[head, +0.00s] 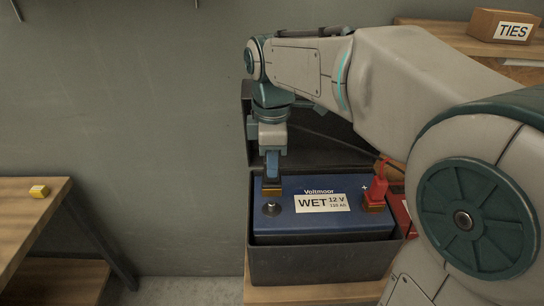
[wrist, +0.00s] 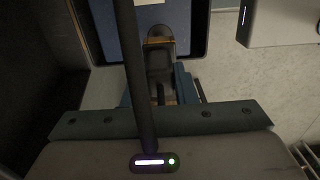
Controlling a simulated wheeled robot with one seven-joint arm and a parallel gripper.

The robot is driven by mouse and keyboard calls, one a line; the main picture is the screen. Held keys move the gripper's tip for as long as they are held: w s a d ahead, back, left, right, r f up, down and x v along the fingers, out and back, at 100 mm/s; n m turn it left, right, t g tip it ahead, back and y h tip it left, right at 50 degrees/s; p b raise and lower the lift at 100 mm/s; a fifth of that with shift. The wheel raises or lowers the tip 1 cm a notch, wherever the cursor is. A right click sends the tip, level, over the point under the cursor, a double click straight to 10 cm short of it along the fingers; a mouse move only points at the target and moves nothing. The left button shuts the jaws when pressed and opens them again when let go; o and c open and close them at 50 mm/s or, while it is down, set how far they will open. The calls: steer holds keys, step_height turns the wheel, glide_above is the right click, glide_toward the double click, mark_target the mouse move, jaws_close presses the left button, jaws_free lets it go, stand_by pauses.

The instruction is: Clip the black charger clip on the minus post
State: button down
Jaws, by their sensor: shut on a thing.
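The blue battery (head: 322,222) sits in a black box, its label reading WET 12 V. The minus post (head: 271,209) is a short dark stud near the battery's left front edge. My gripper (head: 272,168) points down over that corner, shut on the black charger clip (head: 271,186). The clip's coppery jaws show just above and behind the post in the picture; I cannot tell whether they touch it. In the wrist view my gripper (wrist: 162,92) holds the black clip (wrist: 158,62), its jaws over the battery. The red clip (head: 378,186) stands on the plus side.
The box's raised lid (head: 248,122) stands behind. A dark cable (wrist: 132,70) crosses the wrist view beside the clip. A red object (head: 400,212) is right of the box. A TIES carton (head: 492,26) is on a shelf; a wooden table (head: 30,215) holds a yellow block (head: 39,191).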

mark_target(272, 181)
steer(key=shift+f+b, duration=2.1)
steer(key=shift+f, duration=1.1)
steer(key=c, duration=1.1)
jaws_free()
steer(key=shift+r, duration=0.1)
